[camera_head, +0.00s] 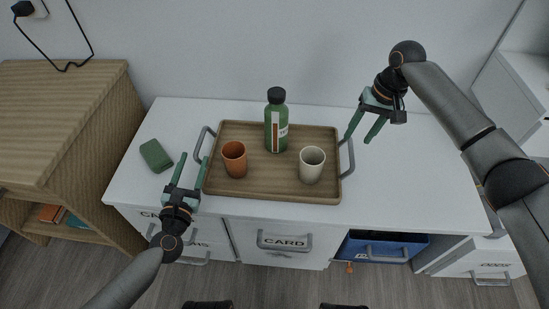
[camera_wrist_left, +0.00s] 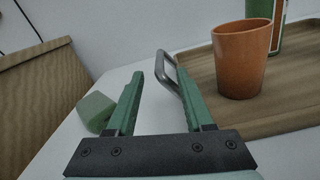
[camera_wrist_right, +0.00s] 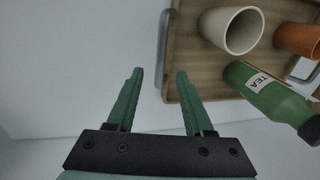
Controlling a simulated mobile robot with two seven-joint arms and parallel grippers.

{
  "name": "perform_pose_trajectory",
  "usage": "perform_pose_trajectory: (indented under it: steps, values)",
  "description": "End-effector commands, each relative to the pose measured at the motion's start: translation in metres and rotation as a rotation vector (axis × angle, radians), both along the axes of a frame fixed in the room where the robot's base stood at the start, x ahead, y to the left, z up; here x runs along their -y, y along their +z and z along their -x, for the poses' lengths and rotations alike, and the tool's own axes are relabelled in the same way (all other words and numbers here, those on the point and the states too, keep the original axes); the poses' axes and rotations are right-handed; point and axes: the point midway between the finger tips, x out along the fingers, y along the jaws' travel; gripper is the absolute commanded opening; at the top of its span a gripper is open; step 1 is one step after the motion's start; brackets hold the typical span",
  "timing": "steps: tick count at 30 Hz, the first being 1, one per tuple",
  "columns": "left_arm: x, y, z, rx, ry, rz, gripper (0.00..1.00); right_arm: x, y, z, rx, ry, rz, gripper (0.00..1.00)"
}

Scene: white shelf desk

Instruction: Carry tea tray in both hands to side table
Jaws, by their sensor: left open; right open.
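The wooden tea tray (camera_head: 262,187) lies on the white desk, with a grey handle at each end. It carries an orange cup (camera_head: 234,160), a cream cup (camera_head: 311,166) and a green bottle (camera_head: 277,128) with a black cap. My left gripper (camera_head: 191,162) is open and empty near the left handle (camera_head: 204,141). In the left wrist view that handle (camera_wrist_left: 171,70) shows beside the right finger; contact is unclear. My right gripper (camera_head: 365,130) is open and empty near the right handle (camera_head: 347,157). In the right wrist view this handle (camera_wrist_right: 163,45) is ahead of the fingers, apart from them.
A green block-like object (camera_head: 156,155) lies on the desk left of the tray. A wooden cabinet (camera_head: 75,120) stands at the left. Drawers, one blue (camera_head: 385,247), are below the desk's front edge. The desk right of the tray is clear.

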Motion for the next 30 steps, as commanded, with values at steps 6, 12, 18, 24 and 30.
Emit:
perform_pose_trajectory:
  steps: [6,12,18,24,30]
  values:
    - [0.003,0.001,-0.038,0.001,0.000,-0.001,0.52,-0.007,-0.037,0.000,-0.002,-0.001,0.001,0.52]
    - [0.004,0.000,-0.056,0.000,0.000,-0.001,0.52,-0.011,-0.055,0.000,-0.001,0.000,0.000,0.52]
    - [0.004,0.000,-0.061,-0.001,-0.001,0.000,0.52,-0.011,-0.060,-0.001,0.000,0.000,0.000,0.52]
    - [0.004,0.000,-0.061,-0.001,-0.001,0.000,0.52,-0.011,-0.060,-0.001,0.000,0.000,0.000,0.52]
    - [0.004,0.000,-0.061,-0.001,-0.001,0.000,0.31,-0.011,-0.060,-0.001,0.000,0.000,0.000,0.31]
